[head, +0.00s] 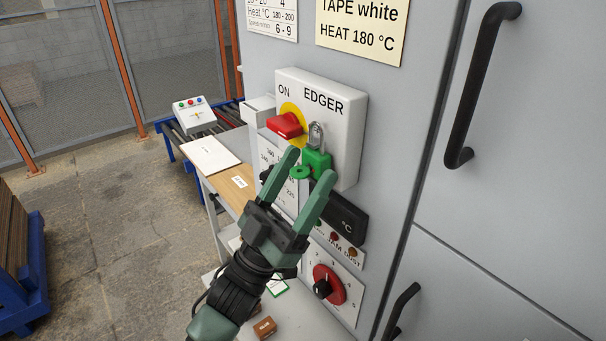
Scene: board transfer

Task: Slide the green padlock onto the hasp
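The green padlock (316,158) is upright at the front of the white EDGER switch box (346,135), its grey shackle pointing up. It is right of and below the red switch handle (285,125), which sits on a yellow disc. I cannot tell whether the shackle passes through the hasp, as the hasp itself is not clear. My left gripper (310,162) is open, with its two green fingers spread and their tips at the padlock's lower part. A small round green piece (300,172) shows between the fingers. My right gripper is not in view.
Below the switch box are a dark temperature display (347,217) and a red-and-black dial (328,285). A dark door handle (478,85) stands out at the right. A wooden side table (236,186) and a roller conveyor (184,143) are at the left.

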